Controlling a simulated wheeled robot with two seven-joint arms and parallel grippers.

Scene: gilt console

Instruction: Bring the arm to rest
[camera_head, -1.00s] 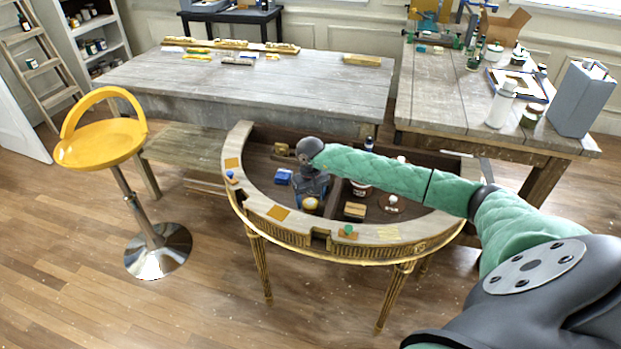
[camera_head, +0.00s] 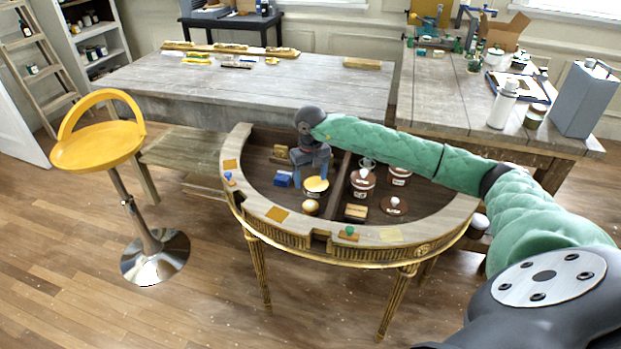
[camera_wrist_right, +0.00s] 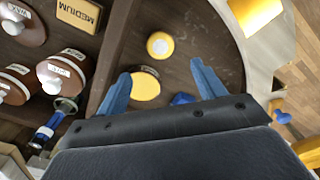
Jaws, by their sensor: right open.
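My right arm, in a green padded sleeve, reaches in from the right in the head view. Its right gripper (camera_head: 311,173) points down over the left compartment of the half-round gilt console (camera_head: 292,238). In the right wrist view the two blue fingers of the right gripper (camera_wrist_right: 168,88) are spread apart with nothing between their tips. A jar with a yellow lid (camera_wrist_right: 146,86) shows by one finger, and a round yellow knob-like piece (camera_wrist_right: 159,45) lies beyond the fingers. My left gripper is not in view.
The console's right compartment holds brown-lidded jars (camera_head: 362,182) and a block marked MEDIUM (camera_wrist_right: 78,12). A blue block (camera_head: 283,179) sits close to the gripper. A yellow stool (camera_head: 98,148) stands left; a grey workbench (camera_head: 260,85) is behind. Floor in front is clear.

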